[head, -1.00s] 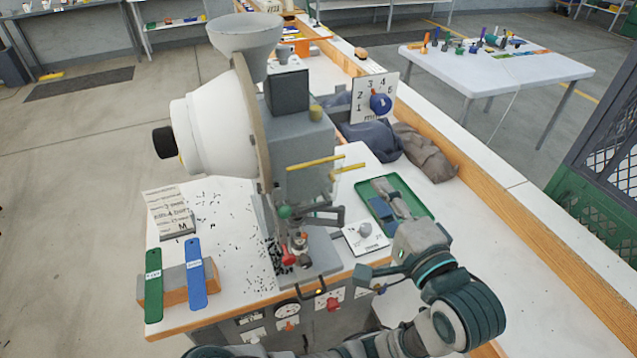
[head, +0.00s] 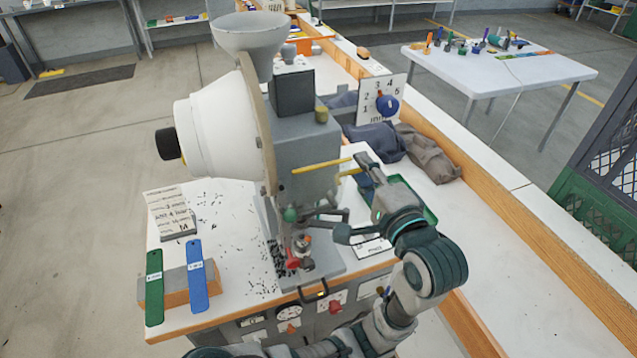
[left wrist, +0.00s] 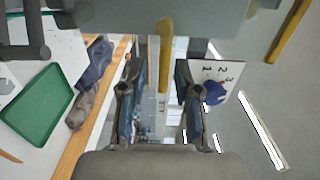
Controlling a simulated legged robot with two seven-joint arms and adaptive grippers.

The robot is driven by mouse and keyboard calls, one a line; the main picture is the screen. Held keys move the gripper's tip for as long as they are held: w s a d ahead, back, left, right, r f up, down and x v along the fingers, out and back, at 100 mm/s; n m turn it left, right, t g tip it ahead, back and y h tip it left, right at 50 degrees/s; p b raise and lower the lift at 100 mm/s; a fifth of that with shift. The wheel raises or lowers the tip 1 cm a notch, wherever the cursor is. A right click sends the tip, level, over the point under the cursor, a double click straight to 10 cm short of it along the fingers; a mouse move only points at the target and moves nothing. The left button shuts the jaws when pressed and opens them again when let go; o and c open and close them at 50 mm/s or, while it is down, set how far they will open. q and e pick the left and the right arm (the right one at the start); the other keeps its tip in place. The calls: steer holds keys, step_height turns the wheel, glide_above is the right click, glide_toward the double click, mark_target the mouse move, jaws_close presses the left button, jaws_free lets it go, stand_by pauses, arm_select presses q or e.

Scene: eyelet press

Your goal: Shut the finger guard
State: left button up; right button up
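The finger guard shows as two yellow bars (head: 320,166) jutting out roughly level from the grey press head (head: 305,140), well above the red-tipped tooling (head: 294,263). My left gripper (head: 352,196) is in front of the press, its fingers spread, close to the outer ends of the bars. In the left wrist view, the gripper (left wrist: 160,75) is open and empty, and one yellow bar (left wrist: 165,55) lines up with the gap between the fingers. The other bar (left wrist: 290,30) is off to the right. I cannot tell whether anything touches. My right gripper is out of view.
A dial plate (head: 380,100) stands behind the press. A green tray (head: 428,213), partly hidden by my arm, and dark cloth bags (head: 425,155) lie right of it. Blue (head: 196,275) and green (head: 154,288) strips rest at the front left. Small dark bits litter the bench.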

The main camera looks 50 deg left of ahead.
arm_select(q)
steer(key=shift+c, duration=1.4)
steer(key=shift+d, duration=0.25)
steer(key=shift+c, duration=0.7)
steer(key=shift+d+r, duration=0.15)
steer(key=shift+d, duration=0.45)
jaws_close()
steer(key=shift+s+d+b, duration=0.25)
steer(key=shift+d+b, duration=0.05)
steer(key=shift+d, duration=0.15)
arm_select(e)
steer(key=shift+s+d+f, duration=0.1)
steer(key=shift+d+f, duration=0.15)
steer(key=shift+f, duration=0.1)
arm_select(q)
steer(key=shift+d, duration=0.15)
steer(key=shift+s+d+f+b, duration=0.4)
steer(key=shift+d+b, duration=0.05)
steer(key=shift+d, duration=0.25)
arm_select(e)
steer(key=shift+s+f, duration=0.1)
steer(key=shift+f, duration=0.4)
